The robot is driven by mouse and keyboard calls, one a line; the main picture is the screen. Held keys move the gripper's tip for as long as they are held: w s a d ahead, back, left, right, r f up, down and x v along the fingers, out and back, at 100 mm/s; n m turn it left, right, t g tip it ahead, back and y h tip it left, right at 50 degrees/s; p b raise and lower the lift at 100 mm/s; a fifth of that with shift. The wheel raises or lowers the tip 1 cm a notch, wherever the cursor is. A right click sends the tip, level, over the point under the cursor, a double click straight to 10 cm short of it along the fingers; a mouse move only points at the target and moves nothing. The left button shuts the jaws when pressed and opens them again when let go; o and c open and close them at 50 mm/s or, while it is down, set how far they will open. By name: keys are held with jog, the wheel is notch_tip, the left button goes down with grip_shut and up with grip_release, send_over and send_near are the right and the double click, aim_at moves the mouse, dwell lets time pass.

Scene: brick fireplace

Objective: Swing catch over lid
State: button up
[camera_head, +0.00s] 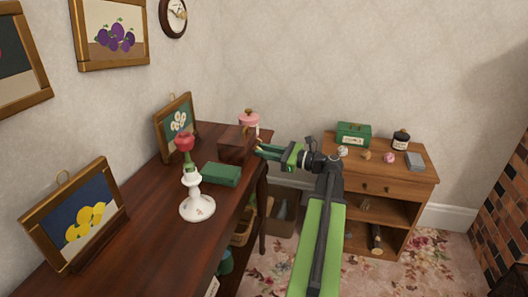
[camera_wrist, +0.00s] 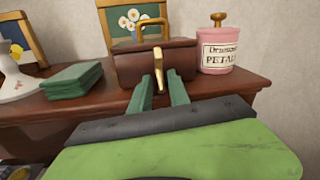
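A brown wooden box (camera_head: 233,150) stands near the far end of the dark sideboard. In the wrist view the box (camera_wrist: 128,68) has a lid with a brass handle (camera_wrist: 150,22) on top, and the lid looks down. A slim brass catch (camera_wrist: 158,70) stands roughly upright at the middle of its front. My gripper (camera_wrist: 161,80) is in front of the box. Its green fingers are apart, with the catch in the gap between them. I cannot tell whether they touch it. In the head view my gripper (camera_head: 262,151) reaches the box from the right.
A pink lidded jar (camera_wrist: 218,52) stands right of the box. Green folded cloths or books (camera_wrist: 73,80) lie left of it. A white candlestick (camera_head: 197,206) and framed pictures (camera_head: 178,122) also stand on the sideboard (camera_head: 150,240). A small cabinet (camera_head: 375,176) stands right.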

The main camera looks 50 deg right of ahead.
aim_at(261, 141)
grip_shut()
jog(key=r+g+p, duration=0.1)
jog(key=p, duration=0.2)
jog(key=shift+r, duration=0.2)
jog(key=r+g+h+p, duration=0.1)
jog(key=g+p, duration=0.1)
jog(key=p, duration=0.4)
jog(key=shift+r, duration=0.25)
jog(key=g+p, duration=0.1)
jog(key=p, duration=0.2)
jog(key=r+g+h+p, duration=0.1)
jog(key=p, duration=0.2)
jog(key=shift+w+a+n+g+p, duration=0.1)
jog(key=shift+w+n+g+p, duration=0.05)
jog(key=shift+n+g+p, duration=0.2)
jog(key=p, duration=0.1)
jog(key=g+h+p, duration=0.1)
jog(key=p, duration=0.1)
jog(key=shift+w+a+r+g, duration=0.1)
jog(key=shift+w+g, duration=0.05)
jog(key=shift+g, duration=0.1)
jog(key=shift+p, duration=0.3)
